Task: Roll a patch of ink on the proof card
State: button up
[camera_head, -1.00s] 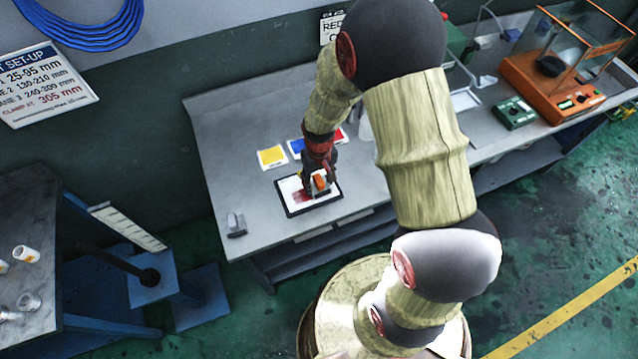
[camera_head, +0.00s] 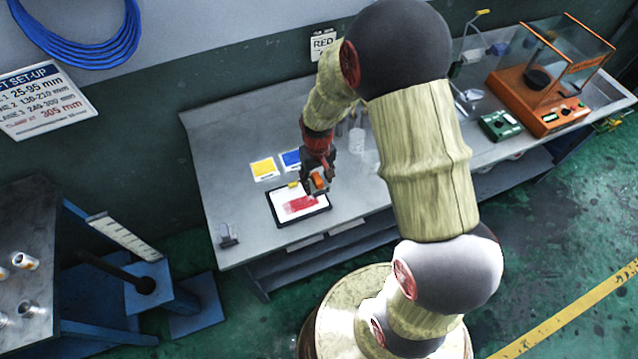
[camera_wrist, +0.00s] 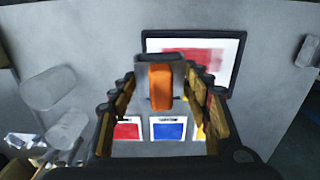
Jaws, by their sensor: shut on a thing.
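The white proof card (camera_head: 284,211) lies in a black frame on the grey bench and bears a red ink patch (camera_head: 300,203). Both also show at the upper right of the wrist view, the card (camera_wrist: 232,48) with its streaky red patch (camera_wrist: 190,60). My gripper (camera_head: 314,190) is over the card's far right part. It is shut on a grey and orange tool, apparently the ink roller (camera_wrist: 160,86), between the fingers in the wrist view. Whether the roller touches the card cannot be told; it appears raised. Its underside is hidden.
A yellow ink card (camera_head: 263,169) and a blue one (camera_head: 290,160) lie behind the proof card; a red one (camera_wrist: 127,130) shows in the wrist view. Clear containers (camera_head: 357,140) stand to the right. A small grey object (camera_head: 229,235) is at the front left.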

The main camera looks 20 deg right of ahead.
jog(key=shift+r+p, duration=0.45)
jog(key=shift+r, duration=0.5)
